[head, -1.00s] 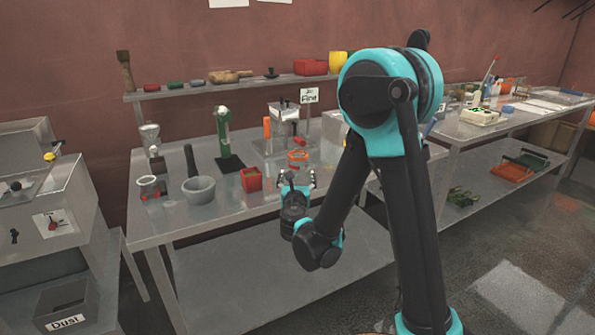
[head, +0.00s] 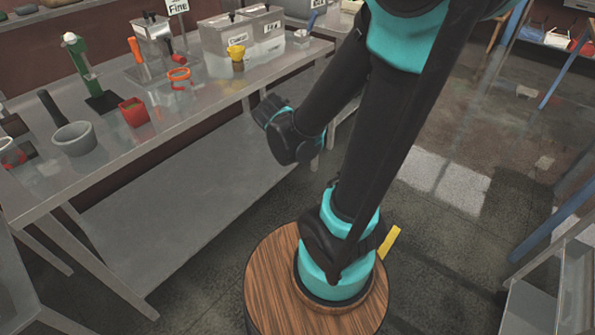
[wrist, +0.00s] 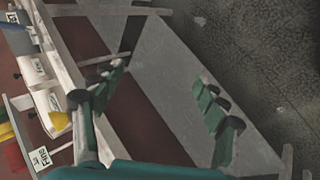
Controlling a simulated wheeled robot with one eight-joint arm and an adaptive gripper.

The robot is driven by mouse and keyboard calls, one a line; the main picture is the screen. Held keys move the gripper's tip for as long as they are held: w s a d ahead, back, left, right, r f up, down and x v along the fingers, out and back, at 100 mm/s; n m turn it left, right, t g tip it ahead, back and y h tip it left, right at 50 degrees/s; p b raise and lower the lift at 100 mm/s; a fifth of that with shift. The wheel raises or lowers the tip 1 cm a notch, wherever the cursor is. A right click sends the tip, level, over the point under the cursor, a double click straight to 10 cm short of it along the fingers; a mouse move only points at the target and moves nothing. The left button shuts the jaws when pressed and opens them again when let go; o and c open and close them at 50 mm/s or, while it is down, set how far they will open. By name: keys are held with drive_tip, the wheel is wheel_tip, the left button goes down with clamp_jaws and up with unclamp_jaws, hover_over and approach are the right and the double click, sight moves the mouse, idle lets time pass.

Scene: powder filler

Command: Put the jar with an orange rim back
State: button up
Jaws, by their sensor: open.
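The jar with an orange rim (head: 179,77) stands on the metal workbench (head: 190,115) in the head view, right of the red box and in front of the metal hopper. Its clear body is hard to make out, with something red low in it. My gripper (head: 268,108) is off the bench's front edge, to the right of the jar and apart from it. The wrist view shows my gripper (wrist: 158,82) with its fingers wide apart and nothing between them. I cannot make out the jar in the wrist view.
On the bench are a red box (head: 133,112), a grey mortar (head: 74,138), a green stand (head: 85,65), a yellow cup (head: 237,57) and labelled metal bins (head: 228,34). A lower shelf (head: 190,205) runs beneath. The floor (head: 440,215) to the right is open.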

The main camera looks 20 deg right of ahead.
drive_tip(key=s+f+m+g+y, duration=0.2)
drive_tip(key=s+m, duration=0.3)
drive_tip(key=s, duration=0.1)
drive_tip(key=s+f+m+g+y, duration=0.1)
drive_tip(key=s+f+m, duration=0.1)
drive_tip(key=s+m, duration=0.4)
drive_tip(key=shift+s+a+f+g+y, duration=0.35)
drive_tip(key=shift+s+f+g+y, duration=0.05)
drive_tip(key=shift+s, duration=0.2)
